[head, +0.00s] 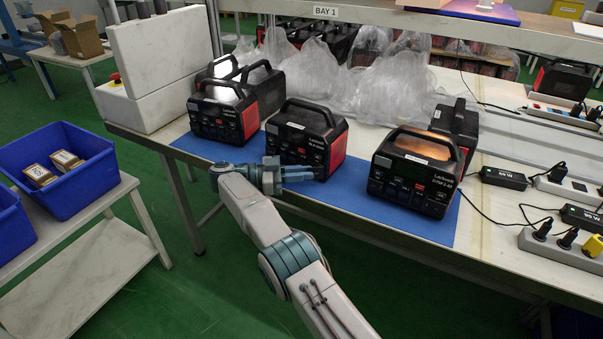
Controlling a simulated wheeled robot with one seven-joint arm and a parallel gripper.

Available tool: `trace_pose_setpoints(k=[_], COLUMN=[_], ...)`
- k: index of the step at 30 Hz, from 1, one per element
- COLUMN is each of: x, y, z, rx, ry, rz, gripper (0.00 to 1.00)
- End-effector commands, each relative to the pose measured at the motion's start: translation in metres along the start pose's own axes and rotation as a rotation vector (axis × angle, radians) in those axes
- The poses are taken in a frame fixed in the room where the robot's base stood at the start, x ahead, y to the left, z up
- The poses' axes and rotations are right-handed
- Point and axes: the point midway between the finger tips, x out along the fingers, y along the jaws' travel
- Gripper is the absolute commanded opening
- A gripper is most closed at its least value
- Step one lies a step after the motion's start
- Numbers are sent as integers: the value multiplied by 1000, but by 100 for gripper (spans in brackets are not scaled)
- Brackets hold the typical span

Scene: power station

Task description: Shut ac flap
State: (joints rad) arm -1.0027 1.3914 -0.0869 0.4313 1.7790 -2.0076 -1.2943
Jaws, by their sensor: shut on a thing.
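Several black and red power stations stand on the blue mat (345,200) on the bench. The middle power station (305,137) is upright, its front panel facing me. My gripper (299,174) is at the lower front of this middle unit, fingers pointing right along its face. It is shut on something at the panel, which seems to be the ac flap. The flap itself is too small and covered by the fingers to make out, so its angle cannot be told. Another power station (415,172) stands to the right, and one (222,112) to the left.
Clear plastic bags (375,80) lie behind the units. A white box (155,60) stands at the bench's left end. Power strips (565,245) and chargers (503,178) with cables lie at right. A blue bin (60,170) sits on a left side table.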

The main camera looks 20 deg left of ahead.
Motion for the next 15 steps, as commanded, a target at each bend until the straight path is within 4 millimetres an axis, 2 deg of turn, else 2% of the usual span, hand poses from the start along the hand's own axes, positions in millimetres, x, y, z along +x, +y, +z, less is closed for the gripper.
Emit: trace_pose_setpoints(k=[9, 10, 11, 12, 15], x=[0, 0, 0, 0, 0], y=[1, 1, 1, 0, 0], z=[-1, -1, -1, 0, 0], rx=[1, 1, 1, 1, 1], ry=[1, 1, 1, 1, 1], rz=[4, 4, 4, 3, 2], gripper=[0, 19, 27, 33, 33])
